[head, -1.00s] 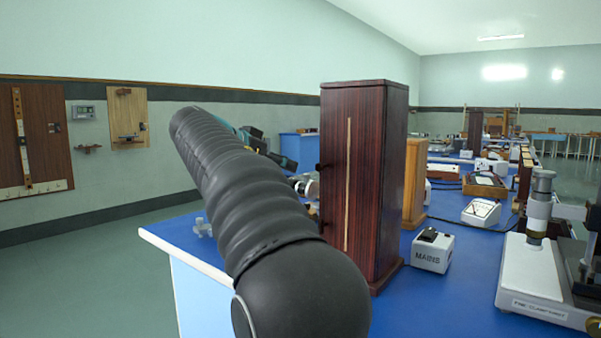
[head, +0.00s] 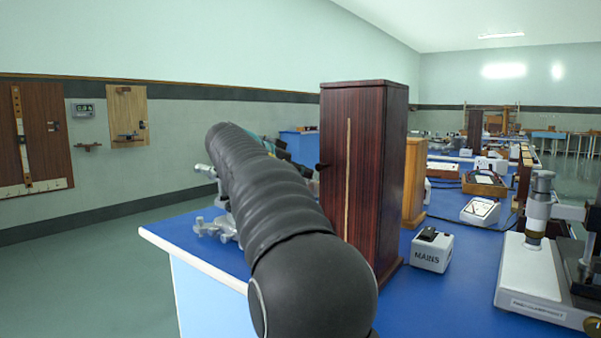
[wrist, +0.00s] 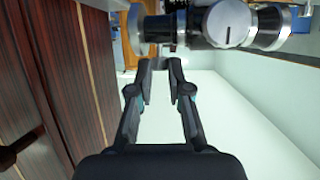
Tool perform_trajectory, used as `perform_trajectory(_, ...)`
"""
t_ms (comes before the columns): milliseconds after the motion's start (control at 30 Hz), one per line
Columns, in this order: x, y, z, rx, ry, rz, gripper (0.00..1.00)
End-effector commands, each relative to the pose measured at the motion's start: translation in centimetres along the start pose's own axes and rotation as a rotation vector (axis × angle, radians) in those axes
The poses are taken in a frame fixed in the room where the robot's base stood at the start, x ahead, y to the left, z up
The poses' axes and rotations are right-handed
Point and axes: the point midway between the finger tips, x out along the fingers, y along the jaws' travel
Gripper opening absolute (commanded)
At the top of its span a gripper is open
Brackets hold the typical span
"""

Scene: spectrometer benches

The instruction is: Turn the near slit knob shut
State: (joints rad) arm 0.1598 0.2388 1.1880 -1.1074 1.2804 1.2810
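In the wrist view, a silver and black instrument body crosses the top. On it is a round silver face with a dark line (wrist: 229,23), which looks like a knob, and a ribbed silver ring (wrist: 137,28) is at its left end. I cannot tell for certain which part is the near slit knob. My gripper (wrist: 160,68) is open and empty, its fingertips just below the instrument and left of the marked face. In the head view, my arm hides the gripper and most of the instrument; some metal parts (head: 215,228) show left of the arm.
A tall dark wooden cabinet (head: 365,180) stands right of my arm; its striped side (wrist: 65,80) is close on the left in the wrist view. A white MAINS box (head: 432,251) and a microscope-like instrument (head: 540,260) stand on the blue bench (head: 450,310).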

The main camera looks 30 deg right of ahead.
Motion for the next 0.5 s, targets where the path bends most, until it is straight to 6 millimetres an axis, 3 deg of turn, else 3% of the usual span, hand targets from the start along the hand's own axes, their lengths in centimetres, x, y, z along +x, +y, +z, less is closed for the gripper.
perform_trajectory(500,0.11,0.31,0.20,-0.045,0.000,-0.113,0.00)
